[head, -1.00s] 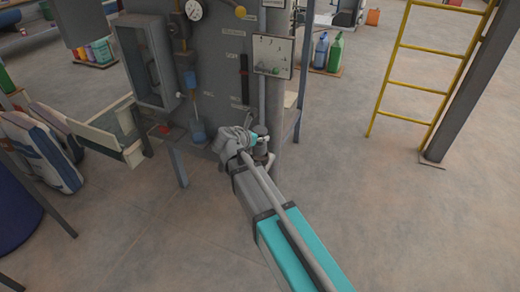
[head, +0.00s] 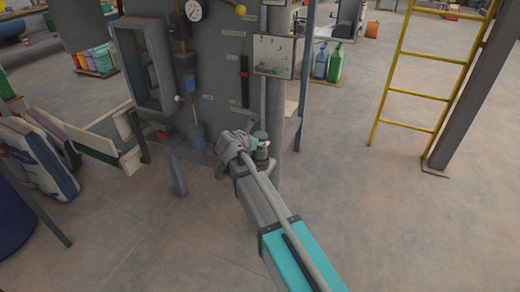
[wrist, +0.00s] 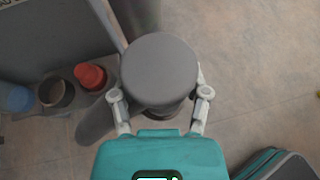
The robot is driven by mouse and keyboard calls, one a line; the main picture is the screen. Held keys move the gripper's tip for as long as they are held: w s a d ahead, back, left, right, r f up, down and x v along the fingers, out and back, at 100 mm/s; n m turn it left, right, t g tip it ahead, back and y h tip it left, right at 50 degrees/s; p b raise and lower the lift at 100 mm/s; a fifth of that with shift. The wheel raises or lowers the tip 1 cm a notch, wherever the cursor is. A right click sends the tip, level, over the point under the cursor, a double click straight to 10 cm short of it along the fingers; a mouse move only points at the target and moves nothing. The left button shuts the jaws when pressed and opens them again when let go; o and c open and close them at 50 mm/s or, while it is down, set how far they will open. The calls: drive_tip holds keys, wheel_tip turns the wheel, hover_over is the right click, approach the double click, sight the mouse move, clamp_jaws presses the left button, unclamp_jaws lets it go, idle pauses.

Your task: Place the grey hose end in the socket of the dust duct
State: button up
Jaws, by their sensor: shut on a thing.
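My gripper (wrist: 160,105) is shut on the grey hose end (wrist: 160,65), a thick round piece with a flat top, with one finger on each side of it. In the head view, my gripper (head: 260,148) holds it low beside the front right edge of the grey machine (head: 220,100). In the wrist view, a row of small ports sits left of the hose end: a blue one (wrist: 17,98), a dark open round socket (wrist: 56,92) and a red one (wrist: 90,77). The hose end stands apart from the open socket. I cannot tell for sure which is the dust duct's socket.
A white panel (head: 273,55) hangs on the machine above my gripper. Filled sacks (head: 40,155) and a tray-like bench (head: 110,135) are at the left. A yellow ladder (head: 415,93) and a post (head: 460,90) stand at the right. Floor in front is free.

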sight(260, 148)
drive_tip(key=shift+w+f+b, duration=0.45)
drive_tip(key=shift+f+b, duration=1.6)
drive_tip(key=shift+f, duration=0.1)
drive_tip(key=o, duration=1.2)
